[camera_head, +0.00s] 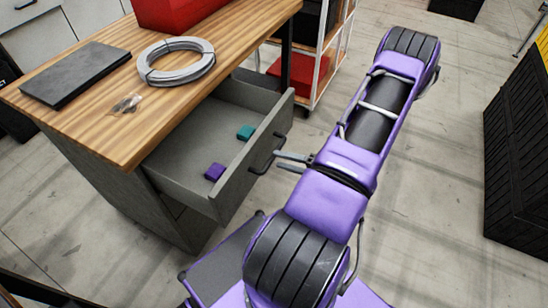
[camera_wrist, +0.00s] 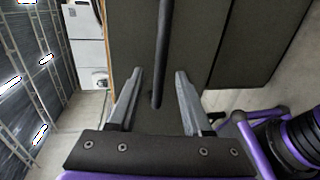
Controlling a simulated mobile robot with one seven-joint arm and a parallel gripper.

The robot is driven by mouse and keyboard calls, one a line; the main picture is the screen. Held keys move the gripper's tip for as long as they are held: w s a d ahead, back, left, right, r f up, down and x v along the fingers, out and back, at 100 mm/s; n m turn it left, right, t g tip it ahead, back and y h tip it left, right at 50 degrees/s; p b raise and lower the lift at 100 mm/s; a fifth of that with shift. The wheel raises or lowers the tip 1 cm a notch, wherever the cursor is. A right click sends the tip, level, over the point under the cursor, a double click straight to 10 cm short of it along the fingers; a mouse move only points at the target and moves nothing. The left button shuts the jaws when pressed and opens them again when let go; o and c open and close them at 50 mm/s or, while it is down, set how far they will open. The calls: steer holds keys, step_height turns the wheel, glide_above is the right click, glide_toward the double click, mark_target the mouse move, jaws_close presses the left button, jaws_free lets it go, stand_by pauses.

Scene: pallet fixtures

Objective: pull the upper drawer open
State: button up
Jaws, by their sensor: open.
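The upper drawer (camera_head: 243,160) of the grey cabinet under the workbench stands well open, its inside showing. Its dark bar handle (camera_head: 265,157) is on the front panel. In the wrist view the handle (camera_wrist: 161,55) runs lengthwise between my two fingers, in front of the grey drawer front (camera_wrist: 205,35). My gripper (camera_head: 277,160) is at the handle, with its fingers apart on either side of it. In the wrist view my gripper (camera_wrist: 159,73) shows a gap between each finger and the bar. A purple block (camera_head: 214,172) and a teal block (camera_head: 245,132) lie in the drawer.
The wooden benchtop (camera_head: 120,135) above carries a dark flat slab (camera_head: 76,74), a coil of grey cable (camera_head: 177,62), small metal bits (camera_head: 126,104) and a red box (camera_head: 170,14). A white-framed rack (camera_head: 322,75) stands behind. A black crate (camera_head: 515,150) is at right; floor between is clear.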

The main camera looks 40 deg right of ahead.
steer(key=v, duration=1.3)
steer(key=shift+s, duration=0.25)
